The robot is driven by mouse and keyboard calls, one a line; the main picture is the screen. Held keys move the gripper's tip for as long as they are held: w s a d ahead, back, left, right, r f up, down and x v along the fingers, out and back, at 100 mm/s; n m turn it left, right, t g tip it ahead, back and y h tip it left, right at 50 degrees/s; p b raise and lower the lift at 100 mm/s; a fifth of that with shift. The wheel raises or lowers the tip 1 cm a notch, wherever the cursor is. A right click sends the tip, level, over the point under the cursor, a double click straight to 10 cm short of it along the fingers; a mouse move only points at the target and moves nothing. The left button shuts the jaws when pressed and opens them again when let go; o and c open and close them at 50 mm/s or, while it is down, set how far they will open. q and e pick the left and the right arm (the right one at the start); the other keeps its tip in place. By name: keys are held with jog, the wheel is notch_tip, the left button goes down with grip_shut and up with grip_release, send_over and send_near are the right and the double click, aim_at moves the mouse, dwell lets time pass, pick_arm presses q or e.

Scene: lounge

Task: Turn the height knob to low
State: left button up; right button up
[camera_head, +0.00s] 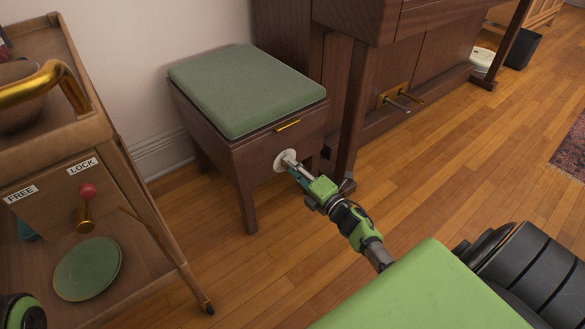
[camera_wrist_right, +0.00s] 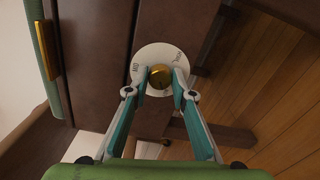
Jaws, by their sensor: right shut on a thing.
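The height knob (camera_wrist_right: 160,75) is a small round brass knob on a white dial (camera_wrist_right: 147,57). The dial (camera_head: 280,163) is on the side of the dark wooden piano bench (camera_head: 247,152). In the right wrist view, MID shows on the dial's left and a rotated label, probably HIGH, on its right. The lower part of the dial is hidden by the fingers and knob. My right gripper (camera_head: 290,165) is at the dial, its fingertips (camera_wrist_right: 161,82) shut on the knob from both sides. My left gripper is not in view.
The bench has a green cushion (camera_head: 246,90) and a brass handle (camera_head: 288,125). A piano (camera_head: 357,90) with pedals (camera_head: 400,101) stands close on the right. A wooden cart (camera_head: 130,185) with a red-tipped lever (camera_head: 87,200) stands at left. The floor in front is clear.

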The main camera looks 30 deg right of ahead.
dwell(0.5)
jog(key=o, duration=1.1)
jog(key=s, duration=1.2)
jog(key=shift+d, duration=0.4)
